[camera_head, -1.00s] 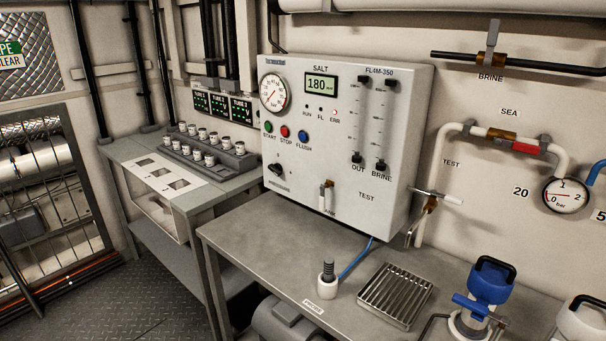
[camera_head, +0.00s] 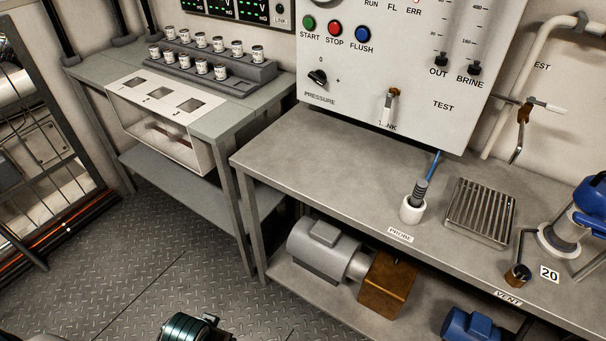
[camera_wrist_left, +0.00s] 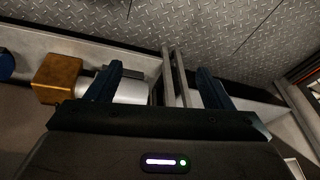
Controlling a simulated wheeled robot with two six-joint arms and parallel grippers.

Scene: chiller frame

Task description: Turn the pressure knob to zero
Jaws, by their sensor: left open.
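The black pressure knob (camera_head: 317,77) sits at the lower left of the white control panel (camera_head: 420,50), above the PRESSURE label. Its pointer is tilted, and a 0 mark and a + mark show near it. My left gripper (camera_wrist_left: 160,85) is open and empty in the left wrist view, with its two dark fingers apart. That view shows the floor and the lower shelf, not the knob. A part of my arm (camera_head: 190,327) shows at the bottom edge of the head view, well below the panel. My right gripper is not in view.
A grey bench (camera_head: 330,165) runs below the panel, with a probe in a white holder (camera_head: 412,208), a metal grate (camera_head: 480,212) and a blue-topped vessel (camera_head: 565,232). A second bench at left bears a rack of small cups (camera_head: 215,67). A motor (camera_head: 322,248) lies on the lower shelf.

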